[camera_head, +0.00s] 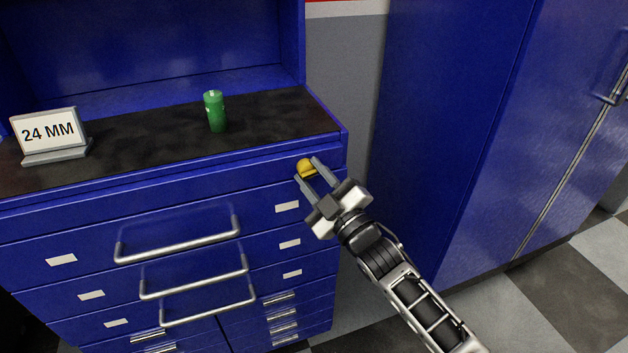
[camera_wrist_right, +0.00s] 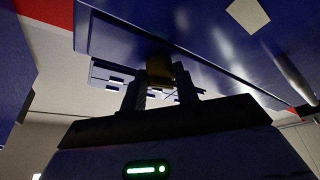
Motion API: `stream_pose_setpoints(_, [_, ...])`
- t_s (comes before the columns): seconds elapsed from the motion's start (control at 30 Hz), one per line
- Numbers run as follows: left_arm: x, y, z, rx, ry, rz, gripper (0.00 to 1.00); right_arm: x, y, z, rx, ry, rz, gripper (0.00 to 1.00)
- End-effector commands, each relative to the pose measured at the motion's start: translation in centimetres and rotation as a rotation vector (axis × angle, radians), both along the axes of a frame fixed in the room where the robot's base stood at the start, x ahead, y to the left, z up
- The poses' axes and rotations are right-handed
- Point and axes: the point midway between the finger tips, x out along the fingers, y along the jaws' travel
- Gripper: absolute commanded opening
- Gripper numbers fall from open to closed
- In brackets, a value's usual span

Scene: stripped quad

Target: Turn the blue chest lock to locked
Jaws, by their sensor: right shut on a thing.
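The blue chest (camera_head: 180,190) stands on the left of the head view, with a black top and several drawers. Its lock is a small yellow knob (camera_head: 305,167) at the upper right of the front face. My right gripper (camera_head: 308,172) reaches in from the lower right and is shut on the knob, one finger on each side. In the right wrist view the knob (camera_wrist_right: 160,70) shows dark yellow between the two fingers (camera_wrist_right: 162,92). The knob's turn angle and any lock marking cannot be made out. My left gripper is not in view.
A sign reading 24 MM (camera_head: 50,135) and a green can (camera_head: 215,110) stand on the chest top. Metal drawer handles (camera_head: 180,240) stick out below. A tall blue cabinet (camera_head: 480,120) stands to the right, with checkered floor (camera_head: 575,270) in front.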

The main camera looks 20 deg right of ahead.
Motion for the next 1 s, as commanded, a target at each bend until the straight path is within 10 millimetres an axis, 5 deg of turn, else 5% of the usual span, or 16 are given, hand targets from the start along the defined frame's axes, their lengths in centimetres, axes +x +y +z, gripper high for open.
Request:
stream_pose_setpoints(0.33, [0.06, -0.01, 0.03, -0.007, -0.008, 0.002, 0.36, 0.00, 0.06, -0.25, 0.157, 0.009, -0.002, 0.07])
stream_pose_setpoints(0.93, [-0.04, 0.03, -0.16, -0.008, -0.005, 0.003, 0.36, 0.00, 0.06, -0.21, 0.191, 0.010, -0.001, 0.07])
stream_pose_setpoints(0.97, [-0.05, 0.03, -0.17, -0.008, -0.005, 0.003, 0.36, 0.00, 0.06, -0.21, 0.191, 0.010, -0.001, 0.39])
stream_pose_setpoints(1.0, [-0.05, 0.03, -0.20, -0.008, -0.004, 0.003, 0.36, 0.00, 0.07, -0.20, 0.191, 0.010, -0.001, 0.50])
